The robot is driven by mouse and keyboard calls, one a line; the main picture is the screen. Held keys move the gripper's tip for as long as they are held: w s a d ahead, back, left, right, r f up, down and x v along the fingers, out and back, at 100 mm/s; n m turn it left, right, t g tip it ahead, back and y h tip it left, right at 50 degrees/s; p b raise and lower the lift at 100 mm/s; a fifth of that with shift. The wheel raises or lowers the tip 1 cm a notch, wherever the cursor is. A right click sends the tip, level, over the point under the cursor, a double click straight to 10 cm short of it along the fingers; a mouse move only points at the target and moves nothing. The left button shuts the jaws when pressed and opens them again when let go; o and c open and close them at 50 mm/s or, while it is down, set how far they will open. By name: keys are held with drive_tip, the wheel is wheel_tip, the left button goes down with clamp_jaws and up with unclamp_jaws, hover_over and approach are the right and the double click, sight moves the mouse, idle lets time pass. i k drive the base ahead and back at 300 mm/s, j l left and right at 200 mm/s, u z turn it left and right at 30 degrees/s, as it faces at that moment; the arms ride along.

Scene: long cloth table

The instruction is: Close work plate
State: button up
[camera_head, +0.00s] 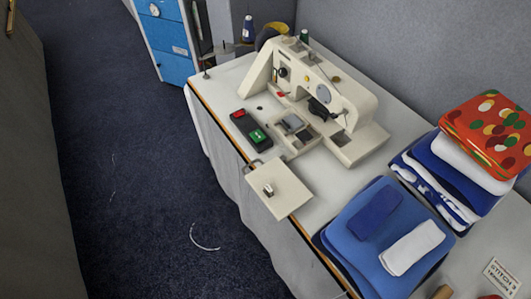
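A cream sewing machine (352,110) stands on the long table. The work plate (285,192) is a flat, square, cream plate at the machine's front. It is swung outward and overhangs the table's front edge. A small metallic knob (268,189) stands up from the plate. A dark hinge or bracket (254,165) shows at the plate's upper left corner. Behind the plate, an opening in the machine bed (295,127) shows grey and dark parts inside. My gripper is not in view.
A dark control box (249,128) with a red and a green button sits left of the machine bed. Folded cloths (381,235) lie at the right, with a taller stack (458,165) behind. A blue cabinet (167,35) stands beyond. The dark floor (130,170) before the table is mostly clear.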

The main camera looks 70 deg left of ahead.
sight(290, 194)
drive_tip(key=k+j+u, duration=0.25)
drive_tip(key=j, duration=0.3)
drive_tip(key=k+j+u, duration=0.25)
drive_tip(key=j, duration=0.3)
drive_tip(key=j+u, duration=0.2)
drive_tip(key=j, duration=0.4)
drive_tip(key=k+j+u, duration=0.1)
drive_tip(key=j+u, duration=0.15)
drive_tip(key=j, duration=0.35)
